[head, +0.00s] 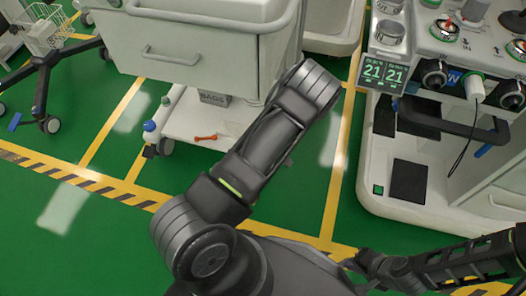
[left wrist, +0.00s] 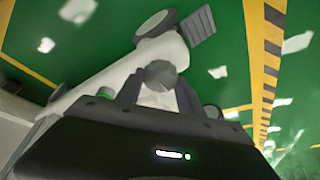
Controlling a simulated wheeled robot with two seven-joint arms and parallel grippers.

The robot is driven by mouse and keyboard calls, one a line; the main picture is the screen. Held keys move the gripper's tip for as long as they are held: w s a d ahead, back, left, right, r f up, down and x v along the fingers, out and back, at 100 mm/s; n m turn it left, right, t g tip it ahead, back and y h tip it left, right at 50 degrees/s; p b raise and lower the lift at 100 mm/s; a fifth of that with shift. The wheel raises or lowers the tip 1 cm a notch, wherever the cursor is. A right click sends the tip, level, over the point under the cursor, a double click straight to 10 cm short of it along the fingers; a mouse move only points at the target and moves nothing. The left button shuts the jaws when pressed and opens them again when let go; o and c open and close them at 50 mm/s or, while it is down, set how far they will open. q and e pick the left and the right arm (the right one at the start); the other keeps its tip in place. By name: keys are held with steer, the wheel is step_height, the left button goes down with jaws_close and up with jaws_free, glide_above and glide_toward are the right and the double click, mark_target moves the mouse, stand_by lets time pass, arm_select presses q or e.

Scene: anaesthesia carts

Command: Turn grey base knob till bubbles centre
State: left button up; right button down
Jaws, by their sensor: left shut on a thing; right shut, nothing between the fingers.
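The grey knob (left wrist: 160,73) shows in the left wrist view at the edge of a pale cart base (left wrist: 112,73). My left gripper (left wrist: 158,90) has a dark finger on each side of it and is shut on it. In the head view, the left gripper and this knob cannot be made out; my own arm covers the middle. My right gripper (head: 358,263) is at the lower right of the head view, shut and empty, above the green floor. I cannot make out any bubbles in either view.
A pale drawer cart (head: 205,50) stands at the back, its low base (head: 185,122) carrying an orange-red lever (head: 205,137) and a blue knob (head: 149,126). An anaesthesia machine (head: 410,207) stands at right. A wire-basket trolley (head: 45,75) is far left. Green floor between is clear.

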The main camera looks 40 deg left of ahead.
arm_select(q)
steer(key=o, duration=1.4)
steer(key=p+v, duration=0.3)
steer(key=v, duration=0.4)
steer(key=shift+d+r, duration=0.1)
steer(key=shift+r, duration=0.3)
